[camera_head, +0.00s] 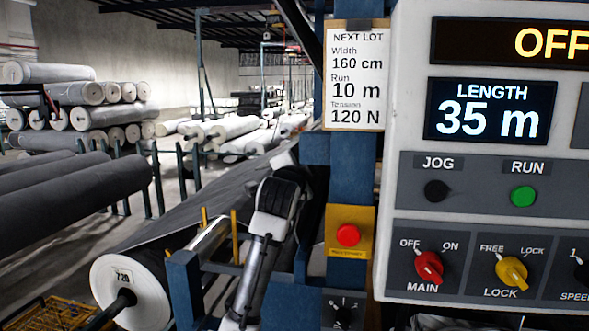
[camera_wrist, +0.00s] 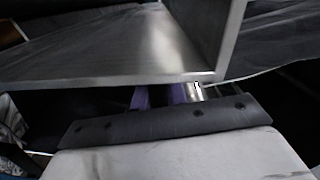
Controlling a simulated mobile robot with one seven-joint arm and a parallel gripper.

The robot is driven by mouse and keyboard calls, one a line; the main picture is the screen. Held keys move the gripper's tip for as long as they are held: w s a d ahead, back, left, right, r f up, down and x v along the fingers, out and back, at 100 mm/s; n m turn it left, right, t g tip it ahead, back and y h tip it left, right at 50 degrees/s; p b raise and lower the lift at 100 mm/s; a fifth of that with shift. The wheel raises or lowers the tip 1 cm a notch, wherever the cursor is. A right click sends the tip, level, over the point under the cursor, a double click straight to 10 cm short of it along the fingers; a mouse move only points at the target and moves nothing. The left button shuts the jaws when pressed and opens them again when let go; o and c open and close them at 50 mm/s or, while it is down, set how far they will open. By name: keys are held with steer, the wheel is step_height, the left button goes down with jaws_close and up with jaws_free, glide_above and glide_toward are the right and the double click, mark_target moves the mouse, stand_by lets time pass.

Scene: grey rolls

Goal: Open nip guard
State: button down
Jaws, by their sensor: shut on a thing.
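In the wrist view a flat grey metal sheet with an upright side plate, which looks like the nip guard (camera_wrist: 110,55), fills the upper half. My gripper (camera_wrist: 162,95) shows at the middle, its purplish fingers close under the sheet's front edge. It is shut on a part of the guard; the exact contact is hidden. A small bright metal piece (camera_wrist: 196,91) lies just right of the fingers. In the head view my white and black arm reaches down in front of the machine, and its gripper and the guard cannot be made out.
The control panel (camera_head: 480,272) stands close at the right, with a display (camera_head: 490,110) reading 35 m. A red button on a yellow plate (camera_head: 348,235) is right of my arm. A grey roll (camera_head: 127,290) is at lower left. A blue post (camera_head: 352,170) stands beside the panel.

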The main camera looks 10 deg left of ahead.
steer(key=shift+d, duration=0.3)
steer(key=c, duration=1.5)
jaws_free()
steer(key=shift+d+f, duration=0.1)
steer(key=shift+o, duration=0.2)
steer(key=shift+a, duration=0.25)
steer(key=s+b, duration=0.4)
steer(key=s, duration=0.9)
steer(key=shift+s+a, duration=0.2)
steer(key=shift+s, duration=0.2)
